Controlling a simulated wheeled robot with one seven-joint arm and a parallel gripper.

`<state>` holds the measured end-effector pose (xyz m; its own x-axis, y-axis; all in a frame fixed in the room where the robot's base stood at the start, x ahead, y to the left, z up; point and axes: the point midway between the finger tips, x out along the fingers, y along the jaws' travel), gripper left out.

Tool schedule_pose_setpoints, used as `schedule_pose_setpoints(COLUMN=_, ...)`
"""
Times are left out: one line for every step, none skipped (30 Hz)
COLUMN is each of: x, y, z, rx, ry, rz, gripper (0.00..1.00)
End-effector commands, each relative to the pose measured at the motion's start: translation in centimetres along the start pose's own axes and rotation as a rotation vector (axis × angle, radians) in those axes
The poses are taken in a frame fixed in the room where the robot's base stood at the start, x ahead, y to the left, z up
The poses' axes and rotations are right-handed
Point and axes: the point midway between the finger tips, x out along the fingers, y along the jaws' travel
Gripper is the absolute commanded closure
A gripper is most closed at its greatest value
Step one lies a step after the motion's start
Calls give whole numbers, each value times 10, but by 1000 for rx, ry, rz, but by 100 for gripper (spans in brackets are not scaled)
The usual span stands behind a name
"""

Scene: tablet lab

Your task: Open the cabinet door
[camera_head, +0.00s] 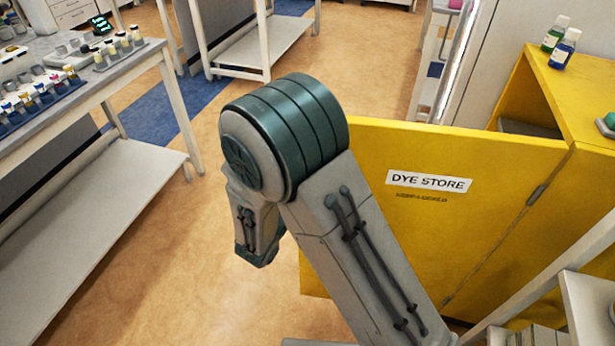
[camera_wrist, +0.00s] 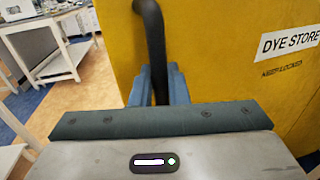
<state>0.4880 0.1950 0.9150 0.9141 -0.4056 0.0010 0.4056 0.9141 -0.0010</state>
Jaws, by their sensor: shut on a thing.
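The yellow cabinet door (camera_head: 480,215), labelled "DYE STORE", stands swung open from the yellow cabinet (camera_head: 590,85) in the head view, with hinges on its right edge. My arm crosses in front of the door and hides part of it, and the gripper is out of sight there. In the wrist view the door (camera_wrist: 215,75) fills the upper right. My gripper (camera_wrist: 158,88) is shut on a dark vertical bar handle (camera_wrist: 152,40) near the door's left edge. The handle's lower part is hidden between the fingers.
Green (camera_head: 555,34) and blue (camera_head: 565,48) bottles stand on the cabinet top. A lab bench (camera_head: 110,80) with vials is at left. A pale shelf unit (camera_head: 590,300) is at lower right.

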Motion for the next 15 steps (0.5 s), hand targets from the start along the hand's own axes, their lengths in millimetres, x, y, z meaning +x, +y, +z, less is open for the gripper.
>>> schedule_pose_setpoints(x=1, y=-2, z=0, rx=-1, ry=-1, rz=-5, gripper=100)
schedule_pose_setpoints(x=1, y=-2, z=0, rx=-1, ry=-1, rz=-5, gripper=100)
schedule_pose_setpoints(x=1, y=-2, z=0, rx=-1, ry=0, rz=-5, gripper=75)
schedule_pose_setpoints(x=1, y=-2, z=0, rx=-1, ry=0, rz=-5, gripper=68)
schedule_pose_setpoints(x=1, y=-2, z=0, rx=0, ry=0, rz=-4, gripper=68)
schedule_pose_setpoints(x=1, y=-1, z=0, rx=0, ry=0, rz=-4, gripper=68)
schedule_pose_setpoints(x=1, y=-1, z=0, rx=0, ry=0, rz=-3, gripper=68)
schedule_pose_setpoints(x=0, y=-1, z=0, rx=0, ry=0, rz=-2, gripper=68)
schedule_pose_setpoints(x=0, y=0, z=0, rx=0, ry=0, rz=-1, gripper=68)
schedule_pose_setpoints(x=0, y=0, z=0, rx=0, ry=0, rz=0, gripper=68)
schedule_pose_setpoints(x=0, y=0, z=0, rx=0, ry=0, rz=1, gripper=68)
schedule_pose_setpoints(x=-1, y=0, z=0, rx=0, ry=0, rz=1, gripper=68)
schedule_pose_setpoints(x=-2, y=1, z=0, rx=0, ry=0, rz=2, gripper=68)
schedule_pose_setpoints(x=-3, y=1, z=0, rx=0, ry=1, rz=2, gripper=68)
schedule_pose_setpoints(x=-6, y=1, z=0, rx=0, ry=1, rz=3, gripper=68)
